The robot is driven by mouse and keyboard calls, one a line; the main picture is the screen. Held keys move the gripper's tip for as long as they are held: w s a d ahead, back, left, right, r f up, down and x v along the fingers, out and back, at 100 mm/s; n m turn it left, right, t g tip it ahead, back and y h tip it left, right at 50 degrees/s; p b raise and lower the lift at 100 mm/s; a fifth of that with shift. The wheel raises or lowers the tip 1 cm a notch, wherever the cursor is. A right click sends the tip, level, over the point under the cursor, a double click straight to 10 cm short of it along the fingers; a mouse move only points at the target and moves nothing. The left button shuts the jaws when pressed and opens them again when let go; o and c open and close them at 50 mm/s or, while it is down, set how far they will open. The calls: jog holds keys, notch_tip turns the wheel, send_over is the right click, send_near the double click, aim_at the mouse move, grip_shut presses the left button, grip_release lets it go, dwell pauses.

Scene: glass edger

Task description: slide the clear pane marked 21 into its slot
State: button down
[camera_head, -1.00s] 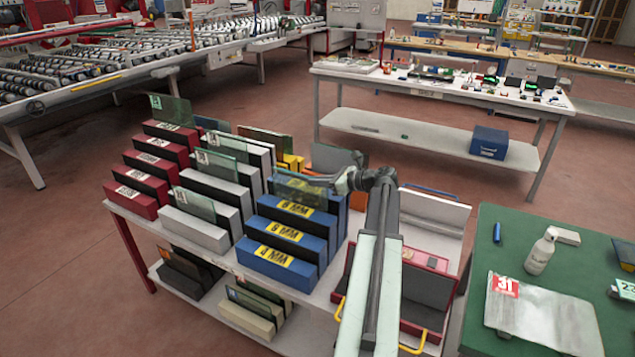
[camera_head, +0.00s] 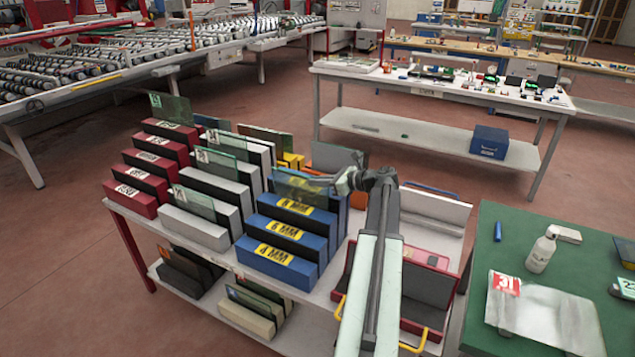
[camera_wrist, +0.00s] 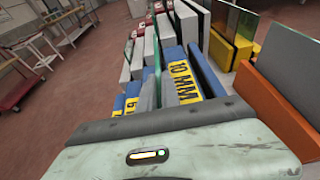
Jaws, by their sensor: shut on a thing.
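My gripper (camera_head: 338,184) is at the back right of the blue slotted blocks, shut on a clear bluish pane (camera_head: 303,187). The pane stands roughly upright over the rear of the blue rack (camera_head: 275,264), in front of a yellow label. In the wrist view a thin greenish pane edge (camera_wrist: 157,52) runs away from my gripper beside the blue block marked 10 MM (camera_wrist: 184,80). I cannot read a 21 on the pane. Its lower edge and my fingertips are hidden, so I cannot tell how deep it sits.
White blocks (camera_head: 193,228) and red blocks (camera_head: 134,198) holding other panes stand left of the blue ones. An orange block (camera_wrist: 275,115) and grey panel are close on the right in the wrist view. A red tray (camera_head: 425,258) lies right; a green table (camera_head: 510,225) stands beyond.

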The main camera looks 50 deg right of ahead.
jog(key=shift+f, duration=0.15)
jog(key=c, duration=1.5)
grip_release()
jog(key=p+v, duration=0.2)
jog(key=v, duration=0.5)
jog(key=shift+s, duration=0.35)
